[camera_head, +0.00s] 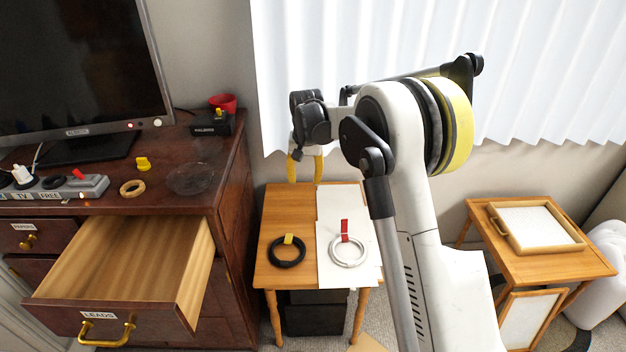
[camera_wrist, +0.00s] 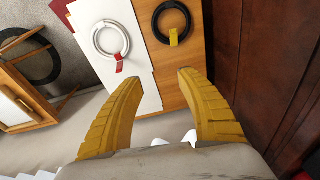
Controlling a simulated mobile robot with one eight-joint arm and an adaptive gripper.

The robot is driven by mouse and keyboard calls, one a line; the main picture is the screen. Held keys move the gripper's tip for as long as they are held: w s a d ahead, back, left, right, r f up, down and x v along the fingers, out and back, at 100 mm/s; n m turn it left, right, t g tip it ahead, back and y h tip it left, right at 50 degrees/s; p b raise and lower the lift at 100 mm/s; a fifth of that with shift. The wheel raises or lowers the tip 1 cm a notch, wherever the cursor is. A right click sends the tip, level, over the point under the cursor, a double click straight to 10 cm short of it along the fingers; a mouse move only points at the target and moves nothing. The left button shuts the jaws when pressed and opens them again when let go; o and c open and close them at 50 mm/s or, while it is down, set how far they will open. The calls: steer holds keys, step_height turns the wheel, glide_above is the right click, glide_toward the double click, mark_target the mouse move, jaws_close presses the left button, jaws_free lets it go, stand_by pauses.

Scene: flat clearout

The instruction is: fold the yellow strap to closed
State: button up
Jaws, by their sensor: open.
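A black ring-shaped coil (camera_head: 275,255) lies on the small wooden table, with a short yellow strap (camera_head: 289,239) at its rear edge. In the wrist view the black coil (camera_wrist: 159,10) is at the top, and the yellow strap (camera_wrist: 173,37) lies at its lower edge. Whether the strap is wrapped around the coil or stands loose I cannot tell. My gripper (camera_head: 305,168) is above the back of the table, pointing down, beyond the coil. In the wrist view its yellow fingers (camera_wrist: 158,76) are spread apart with nothing between them; they do not touch the coil or strap.
A white coil (camera_head: 347,262) with a red strap (camera_head: 345,230) lies beside it on a white sheet (camera_head: 334,203). The dark dresser (camera_head: 225,160) on the left has an open drawer (camera_head: 125,270) labelled LEADS. A side table (camera_head: 520,266) with a tray (camera_head: 498,236) stands right.

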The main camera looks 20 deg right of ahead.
steer(key=shift+s+d+r, duration=0.3)
steer(key=shift+s+r, duration=0.4)
steer(key=shift+r, duration=0.1)
steer(key=shift+o, duration=0.3)
steer(key=a+f+t, duration=0.1)
steer(key=a+f, duration=0.3)
steer(key=f, duration=0.7)
steer(key=shift+w+a+h+b, duration=0.3)
steer(key=shift+w+h+b, duration=0.1)
steer(key=shift+w+b, duration=0.05)
steer(key=t, duration=0.2)
glide_toward(288, 240)
steer(key=shift+h, duration=0.4)
steer(key=b+x, duration=0.1)
steer(key=x, duration=0.2)
steer(key=b+x, duration=0.2)
steer(key=x, duration=0.1)
steer(key=b+x, duration=0.1)
steer(key=x, duration=0.2)
steer(key=shift+w+a+f+b, duration=0.2)
steer(key=shift+a+b, duration=0.05)
steer(key=shift+b, duration=0.15)
